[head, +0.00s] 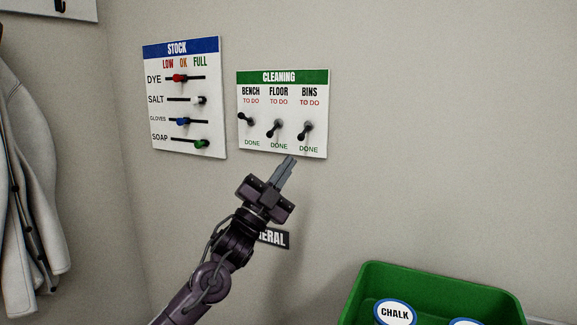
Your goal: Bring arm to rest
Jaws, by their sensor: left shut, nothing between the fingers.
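My left gripper (287,168) is shut and empty, in the middle of the head view. Its fingertips point up and to the right, just below the lower edge of the white CLEANING board (283,148) with its green header. The board has three dark switches: the BENCH switch (245,119) points left, while the FLOOR switch (274,128) and the BINS switch (304,130) tilt down toward DONE. I cannot tell how far the fingertips are from the wall. My right gripper is not in the view.
A STOCK board (184,146) with several coloured sliders hangs left of the CLEANING board. A dark sign (276,238) is partly hidden behind my left arm. A green bin (373,279) with a CHALK label stands lower right. A pale coat (30,170) hangs at the left.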

